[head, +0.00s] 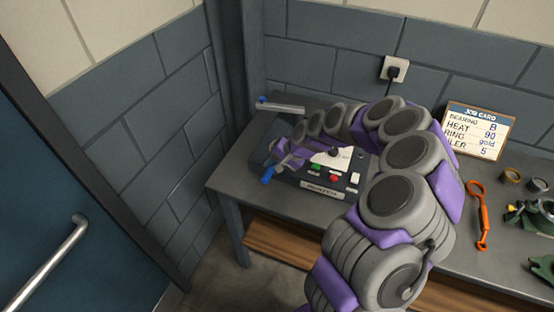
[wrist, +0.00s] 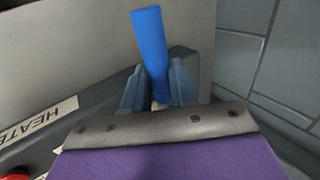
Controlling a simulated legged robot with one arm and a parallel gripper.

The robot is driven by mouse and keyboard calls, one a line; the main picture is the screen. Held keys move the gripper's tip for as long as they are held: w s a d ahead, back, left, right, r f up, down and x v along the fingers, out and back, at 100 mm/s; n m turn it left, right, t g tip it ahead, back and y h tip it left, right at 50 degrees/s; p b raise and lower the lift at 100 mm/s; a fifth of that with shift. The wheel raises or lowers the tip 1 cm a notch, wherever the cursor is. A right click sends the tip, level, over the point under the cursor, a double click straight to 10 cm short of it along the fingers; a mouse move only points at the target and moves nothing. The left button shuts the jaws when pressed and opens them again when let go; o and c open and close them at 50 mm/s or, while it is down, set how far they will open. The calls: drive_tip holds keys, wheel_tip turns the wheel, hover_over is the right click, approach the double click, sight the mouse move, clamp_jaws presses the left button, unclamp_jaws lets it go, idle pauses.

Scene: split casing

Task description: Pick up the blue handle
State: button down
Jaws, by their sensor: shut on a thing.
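The blue handle (wrist: 151,42) stands up between the two jaws of my gripper (wrist: 159,88) in the wrist view, leaning slightly left. My gripper is shut on it near its lower part, where a short pale piece shows below the blue. In the head view the blue handle (head: 267,175) is a small blue piece at the left end of my arm, by the front left of the dark heater box (head: 318,183). My gripper (head: 275,168) is partly hidden there by its own wrist. I cannot tell whether the handle touches the box.
A grey bar with a blue end (head: 283,107) lies at the table's back left. A job card (head: 479,131), an orange tool (head: 480,215), rings (head: 511,176) and a green device (head: 534,215) are on the right. Walls close in the left and back.

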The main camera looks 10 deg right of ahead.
idle(0.3)
wheel_tip(320, 180, up, 10)
drive_tip(key=shift+f+p, duration=0.25)
drive_tip(key=shift+p, duration=0.9)
wheel_tip(320, 180, up, 3)
drive_tip(key=shift+r+p, duration=0.1)
drive_tip(key=shift+p, duration=0.6)
drive_tip(key=shift+f, duration=0.2)
drive_tip(key=shift+w+f, duration=0.1)
drive_tip(key=shift+f, duration=0.7)
